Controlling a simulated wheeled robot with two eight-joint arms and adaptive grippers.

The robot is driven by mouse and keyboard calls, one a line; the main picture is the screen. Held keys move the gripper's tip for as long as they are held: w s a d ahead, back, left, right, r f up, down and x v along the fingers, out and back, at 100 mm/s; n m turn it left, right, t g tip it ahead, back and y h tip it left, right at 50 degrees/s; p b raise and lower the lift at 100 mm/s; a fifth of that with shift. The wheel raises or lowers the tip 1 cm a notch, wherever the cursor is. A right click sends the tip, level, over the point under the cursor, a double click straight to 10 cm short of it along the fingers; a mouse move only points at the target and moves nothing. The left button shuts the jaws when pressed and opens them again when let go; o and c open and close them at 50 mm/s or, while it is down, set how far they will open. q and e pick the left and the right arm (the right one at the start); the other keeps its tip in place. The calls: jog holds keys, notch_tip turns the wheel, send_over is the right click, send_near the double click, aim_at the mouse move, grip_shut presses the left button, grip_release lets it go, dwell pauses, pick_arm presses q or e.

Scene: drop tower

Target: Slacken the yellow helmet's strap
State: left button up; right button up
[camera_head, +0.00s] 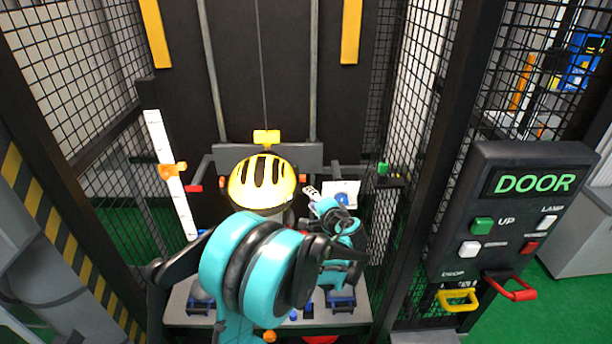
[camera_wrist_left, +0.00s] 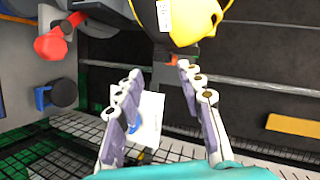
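The yellow helmet (camera_head: 262,182) with black vents sits upright on a stand inside the cage. Its strap cannot be made out in the head view. In the left wrist view the helmet (camera_wrist_left: 190,22) is at the top, with a white label and dark parts below its rim. A small orange-red piece (camera_wrist_left: 173,60) shows under it, but I cannot tell what it is. My left gripper (camera_head: 311,191) is just right of the helmet. In the left wrist view its fingers (camera_wrist_left: 161,72) are apart, with nothing held between them. My right gripper is not in view.
A white ruler post (camera_head: 170,175) with an orange slider stands left of the helmet. A yellow block (camera_head: 266,137) hangs above it. Mesh walls flank the space. The DOOR panel (camera_head: 510,215) with buttons and handles is at the right. A red knob (camera_wrist_left: 52,43) shows in the left wrist view.

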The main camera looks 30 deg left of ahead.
aim_at(303, 178)
pick_arm(q)
jog(key=w+a+f+m+t+y, duration=0.1)
jog(key=w+a+f+m+y, duration=0.1)
jog(key=w+a, duration=0.6)
jog(key=shift+w+a+f+y, duration=0.2)
jog(key=shift+w+y, duration=0.2)
jog(key=shift+w, duration=0.55)
jog(key=c, duration=0.7)
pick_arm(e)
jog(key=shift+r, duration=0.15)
